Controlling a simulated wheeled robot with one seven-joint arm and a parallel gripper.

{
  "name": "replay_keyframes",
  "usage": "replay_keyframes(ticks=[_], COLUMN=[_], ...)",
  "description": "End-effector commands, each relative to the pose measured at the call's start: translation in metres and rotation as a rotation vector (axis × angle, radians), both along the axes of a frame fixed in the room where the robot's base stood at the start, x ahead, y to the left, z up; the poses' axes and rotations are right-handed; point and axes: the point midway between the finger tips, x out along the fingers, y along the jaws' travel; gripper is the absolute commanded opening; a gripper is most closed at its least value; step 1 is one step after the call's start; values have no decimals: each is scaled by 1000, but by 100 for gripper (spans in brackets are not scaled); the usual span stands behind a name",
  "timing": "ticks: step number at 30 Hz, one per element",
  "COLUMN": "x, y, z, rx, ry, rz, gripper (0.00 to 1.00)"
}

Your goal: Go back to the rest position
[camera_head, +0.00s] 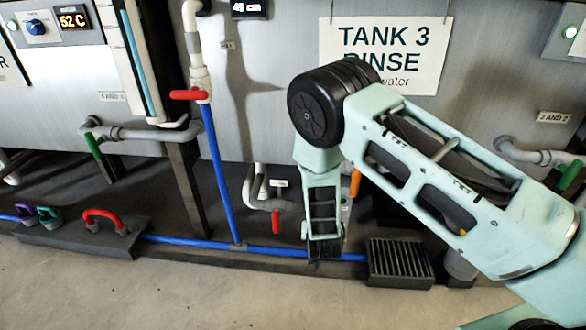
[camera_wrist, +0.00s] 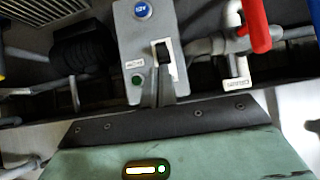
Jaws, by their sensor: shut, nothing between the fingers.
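My gripper (camera_head: 313,262) hangs down at the end of my pale green arm, low in front of the Tank 3 area, in the head view. It is shut with nothing held. In the wrist view its narrow closed fingers (camera_wrist: 163,58) point at a grey control box (camera_wrist: 145,35). The box has a blue button (camera_wrist: 142,11), a small green light or button (camera_wrist: 137,79) and a white-framed slot or switch partly hidden by the fingers. I cannot tell whether the fingers touch the box.
Behind my arm is the Tank 3 rinse sign (camera_head: 390,50). A blue pipe (camera_head: 222,175) with a red valve handle (camera_head: 190,95) stands left. A dark grate (camera_head: 400,264) sits right of the gripper. A red handle (camera_head: 104,218) lies on the ledge at left. The front floor is clear.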

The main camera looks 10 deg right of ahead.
Motion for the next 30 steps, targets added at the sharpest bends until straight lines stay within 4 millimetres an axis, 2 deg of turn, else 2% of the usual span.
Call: replay_keyframes(ticks=[4,7,10,13,18,21,25,30], x=[0,-4,-16,-37,-88,-126,-180,-247], y=[7,27,58,90,131,144,148,132], z=[7,24,53,89,152,189,233,274], rx=[19,71,144,211,273,276,238,135], ry=[17,70,158,258,420,507,614,734], rz=[9,37,98,185,363,477,625,783], gripper=[0,0,0,0,0,0,0,0])
